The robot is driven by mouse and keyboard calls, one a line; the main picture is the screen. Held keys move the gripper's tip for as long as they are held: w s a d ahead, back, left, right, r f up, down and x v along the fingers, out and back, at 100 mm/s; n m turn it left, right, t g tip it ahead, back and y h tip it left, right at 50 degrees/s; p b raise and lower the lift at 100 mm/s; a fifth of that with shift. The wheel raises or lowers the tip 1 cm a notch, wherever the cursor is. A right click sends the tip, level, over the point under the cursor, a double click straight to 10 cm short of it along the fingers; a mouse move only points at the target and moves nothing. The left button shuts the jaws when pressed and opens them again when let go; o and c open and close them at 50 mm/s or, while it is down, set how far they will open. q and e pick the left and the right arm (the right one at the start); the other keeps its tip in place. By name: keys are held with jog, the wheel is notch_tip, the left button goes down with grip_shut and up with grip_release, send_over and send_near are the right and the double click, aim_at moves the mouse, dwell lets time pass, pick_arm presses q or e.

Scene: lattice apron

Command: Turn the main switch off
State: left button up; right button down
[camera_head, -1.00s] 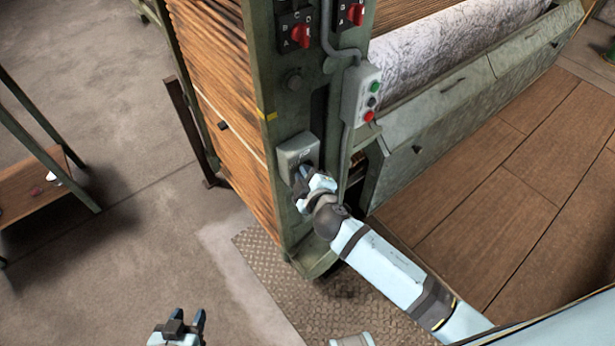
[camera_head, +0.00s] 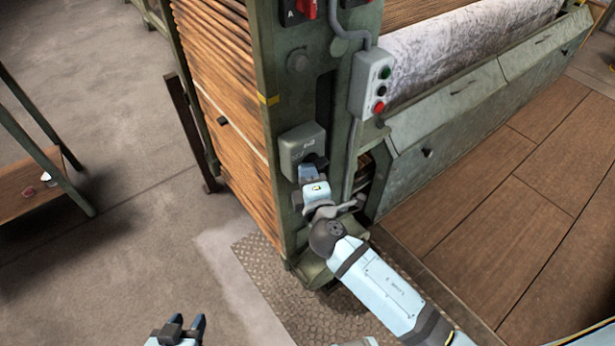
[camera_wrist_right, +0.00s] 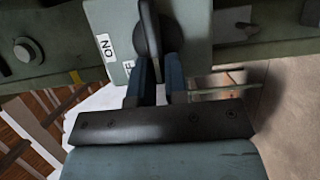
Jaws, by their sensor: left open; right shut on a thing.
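The main switch (camera_head: 301,143) is a grey box on the green machine post, with a dark handle under its front. In the right wrist view the dark handle (camera_wrist_right: 149,30) runs down the picture between my fingers. The ON label (camera_wrist_right: 105,46) is left of it, and a second label (camera_wrist_right: 128,66), showing only an F, is partly hidden beside the left finger. My right gripper (camera_head: 312,169) is shut on the handle; it also shows in the right wrist view (camera_wrist_right: 158,72). My left gripper (camera_head: 187,324) is open and empty low in the head view, away from the machine.
A push-button box (camera_head: 371,84) with green and red buttons sits right of the switch, its conduit (camera_head: 349,160) running down close to my right wrist. A red knob (camera_head: 306,9) is above. Stacked wooden slats (camera_head: 225,95) stand left.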

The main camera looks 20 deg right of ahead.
pick_arm(q)
jog(key=shift+s+a, duration=0.1)
jog(key=shift+a, duration=0.05)
pick_arm(e)
jog(key=c, duration=1.2)
grip_release()
pick_arm(q)
jog(key=shift+f, duration=0.15)
pick_arm(e)
jog(key=shift+o, duration=0.3)
pick_arm(q)
jog(key=shift+s, duration=0.1)
